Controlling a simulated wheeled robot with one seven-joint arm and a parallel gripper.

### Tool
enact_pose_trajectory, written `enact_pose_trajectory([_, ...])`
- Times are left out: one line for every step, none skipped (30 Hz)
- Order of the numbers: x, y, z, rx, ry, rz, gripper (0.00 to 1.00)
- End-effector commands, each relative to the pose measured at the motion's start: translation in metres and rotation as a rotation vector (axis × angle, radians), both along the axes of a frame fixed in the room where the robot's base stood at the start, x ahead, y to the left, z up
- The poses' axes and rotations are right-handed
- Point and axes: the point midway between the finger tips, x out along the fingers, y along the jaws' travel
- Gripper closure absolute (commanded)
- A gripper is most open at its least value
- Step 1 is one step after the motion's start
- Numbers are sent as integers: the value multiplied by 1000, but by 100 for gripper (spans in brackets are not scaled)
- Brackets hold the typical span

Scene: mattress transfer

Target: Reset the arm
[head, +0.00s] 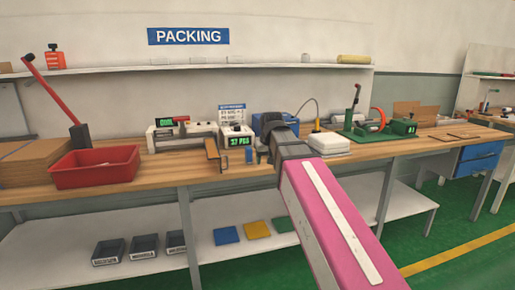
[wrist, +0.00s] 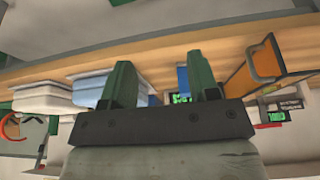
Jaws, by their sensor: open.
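My arm, pink with a white stripe, reaches from the lower right of the head view to the workbench (head: 160,170). My gripper (wrist: 162,82) shows its two green fingers spread apart in the wrist view, with nothing between them. In the head view its end is partly hidden by my own wrist, in front of the bench's middle. A white stacked pack (head: 329,144) lies on the bench to its right. An orange-brown bracket (head: 214,155) stands at the bench's front edge to its left; it also shows at the right of the wrist view (wrist: 268,66).
A red tray (head: 95,183) and cardboard (head: 30,163) lie on the bench's left. A scale with a green display (head: 237,140) and a blue box (head: 272,124) stand behind. A green fixture (head: 375,130) is farther right. The lower shelf (head: 215,262) holds dark bins and coloured pads.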

Motion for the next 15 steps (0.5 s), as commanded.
enact_pose_trajectory([-2,-5,-11,-2,10,-7,45])
enact_pose_trajectory([-2,-7,-17,-3,16,-10,45])
enact_pose_trajectory([-3,-11,-26,-5,23,-16,45])
enact_pose_trajectory([-4,-14,-32,-6,28,-20,45])
enact_pose_trajectory([-5,-17,-41,-8,36,-24,45])
enact_pose_trajectory([-6,-22,-52,-10,46,-32,45])
enact_pose_trajectory([-8,-26,-62,-12,55,-38,45])
enact_pose_trajectory([-10,-31,-72,-14,65,-44,45])
enact_pose_trajectory([-13,-37,-86,-16,77,-52,45])
enact_pose_trajectory([-15,-41,-96,-18,86,-59,45])
enact_pose_trajectory([-17,-45,-106,-19,95,-65,45])
enact_pose_trajectory([-20,-51,-119,-21,108,-73,45])
enact_pose_trajectory([-23,-56,-129,-23,118,-80,45])
enact_pose_trajectory([-26,-60,-138,-25,127,-86,45])
enact_pose_trajectory([-30,-66,-152,-26,140,-94,45])
